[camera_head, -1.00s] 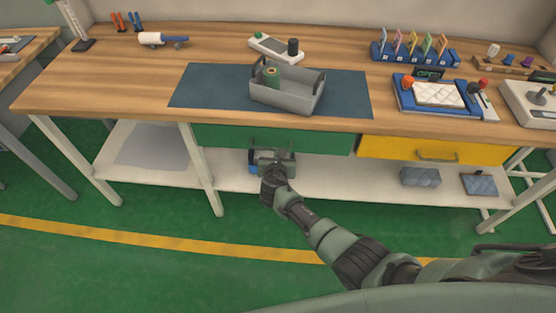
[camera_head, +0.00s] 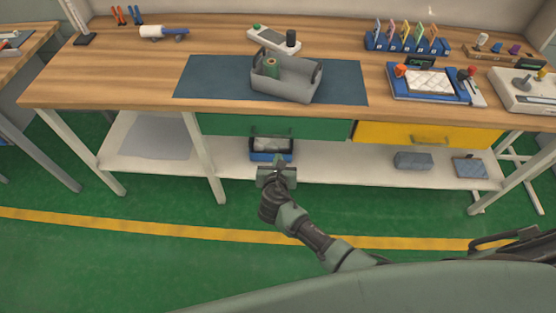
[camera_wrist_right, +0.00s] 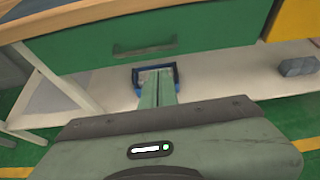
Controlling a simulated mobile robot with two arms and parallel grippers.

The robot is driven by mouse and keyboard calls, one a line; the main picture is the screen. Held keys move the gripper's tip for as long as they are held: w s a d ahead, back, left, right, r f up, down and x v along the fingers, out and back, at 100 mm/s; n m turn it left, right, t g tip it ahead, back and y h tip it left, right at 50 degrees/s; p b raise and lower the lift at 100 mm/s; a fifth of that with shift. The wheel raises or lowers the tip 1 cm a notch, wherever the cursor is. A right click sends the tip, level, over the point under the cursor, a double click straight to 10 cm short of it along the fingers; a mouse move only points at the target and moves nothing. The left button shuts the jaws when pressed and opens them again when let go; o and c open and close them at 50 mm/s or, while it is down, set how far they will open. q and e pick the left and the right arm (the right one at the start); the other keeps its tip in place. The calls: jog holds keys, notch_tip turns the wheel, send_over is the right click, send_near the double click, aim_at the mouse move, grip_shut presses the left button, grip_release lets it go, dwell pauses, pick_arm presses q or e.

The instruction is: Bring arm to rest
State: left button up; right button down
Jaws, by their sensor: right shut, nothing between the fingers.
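My right gripper (camera_head: 279,162) is shut and empty in the head view. It hangs in the air in front of the workbench's lower shelf, below the green drawer (camera_head: 290,129). In the right wrist view its fingers (camera_wrist_right: 157,92) are together and point toward a blue bin (camera_wrist_right: 137,78), covering part of it. The blue bin also shows in the head view (camera_head: 270,156), on the shelf just behind the gripper. Something pale lies in the bin. My left gripper is not in view.
The wooden bench top (camera_head: 130,82) holds a grey tote (camera_head: 288,84) on a dark mat (camera_head: 205,80). A yellow drawer (camera_head: 400,134) is right of the green one. A grey block (camera_head: 413,161) sits on the shelf. The green floor in front is clear.

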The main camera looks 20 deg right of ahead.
jog(key=s+d+f+m+g+y+b, duration=0.15)
jog(key=s+f+m+g, duration=0.25)
jog(key=s+f+m, duration=0.55)
jog(key=s+d+f+m+g+y, duration=0.1)
jog(key=s+d+f+m+g, duration=0.25)
jog(key=s+f, duration=1.15)
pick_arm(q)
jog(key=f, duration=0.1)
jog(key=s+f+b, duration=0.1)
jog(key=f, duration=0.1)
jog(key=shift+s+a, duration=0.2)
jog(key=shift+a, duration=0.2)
pick_arm(e)
jog(key=s+d+f+m+g, duration=0.1)
jog(key=s+f+m, duration=0.3)
jog(key=s, duration=0.4)
jog(key=s+d+f+m+g+y, duration=0.1)
jog(key=s+d+f+m, duration=0.1)
jog(key=s+f+m, duration=0.2)
jog(key=s+d+f+m+g, duration=0.1)
jog(key=s+f+m, duration=0.3)
jog(key=s+m, duration=0.5)
jog(key=s, duration=0.4)
jog(key=shift+d+f, duration=0.2)
jog(key=shift+d, duration=0.15)
